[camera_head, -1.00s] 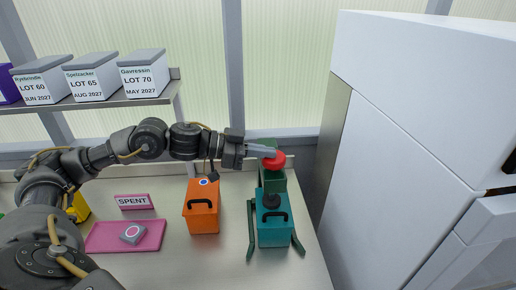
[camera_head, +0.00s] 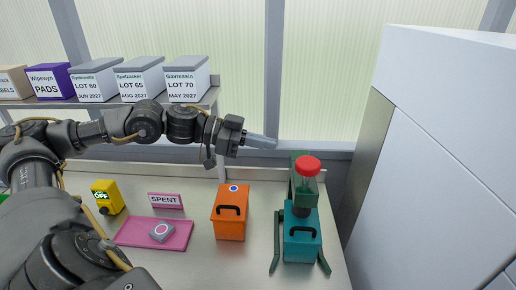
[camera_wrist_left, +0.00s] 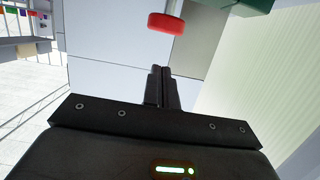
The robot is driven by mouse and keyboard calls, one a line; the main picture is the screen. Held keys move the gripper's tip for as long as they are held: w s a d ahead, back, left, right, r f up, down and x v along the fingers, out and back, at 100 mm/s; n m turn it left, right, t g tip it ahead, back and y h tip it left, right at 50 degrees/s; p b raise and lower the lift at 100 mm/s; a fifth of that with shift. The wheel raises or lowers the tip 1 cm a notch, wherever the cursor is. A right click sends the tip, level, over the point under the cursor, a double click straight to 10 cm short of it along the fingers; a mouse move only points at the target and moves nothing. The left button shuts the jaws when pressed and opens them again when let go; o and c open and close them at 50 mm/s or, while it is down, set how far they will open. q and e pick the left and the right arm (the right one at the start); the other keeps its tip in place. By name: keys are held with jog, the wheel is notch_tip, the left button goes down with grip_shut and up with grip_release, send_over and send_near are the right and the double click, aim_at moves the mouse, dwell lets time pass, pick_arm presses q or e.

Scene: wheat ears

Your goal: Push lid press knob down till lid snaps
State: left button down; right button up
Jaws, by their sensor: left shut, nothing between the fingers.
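The lid press is dark green with a round red knob (camera_head: 308,166) on top, at the right of the bench in the head view. A teal box with a black handle (camera_head: 302,245) stands in the press, under its dark plunger (camera_head: 302,209). My left gripper (camera_head: 270,142) is shut and empty, up and to the left of the knob, apart from it. In the left wrist view the shut fingers (camera_wrist_left: 161,75) point ahead and the red knob (camera_wrist_left: 166,23) is beyond them at the top. My right gripper is not in view.
An orange box (camera_head: 230,222) with a black handle stands left of the press. A pink tray (camera_head: 130,233) with a grey puck, a SPENT sign (camera_head: 166,201) and a yellow device (camera_head: 107,197) are further left. A shelf of boxes is behind; a white cabinet (camera_head: 450,140) is at right.

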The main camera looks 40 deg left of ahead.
pick_arm(q)
jog(key=shift+s+a+r, duration=0.25)
jog(key=shift+s+a, duration=0.15)
jog(key=shift+a, duration=0.15)
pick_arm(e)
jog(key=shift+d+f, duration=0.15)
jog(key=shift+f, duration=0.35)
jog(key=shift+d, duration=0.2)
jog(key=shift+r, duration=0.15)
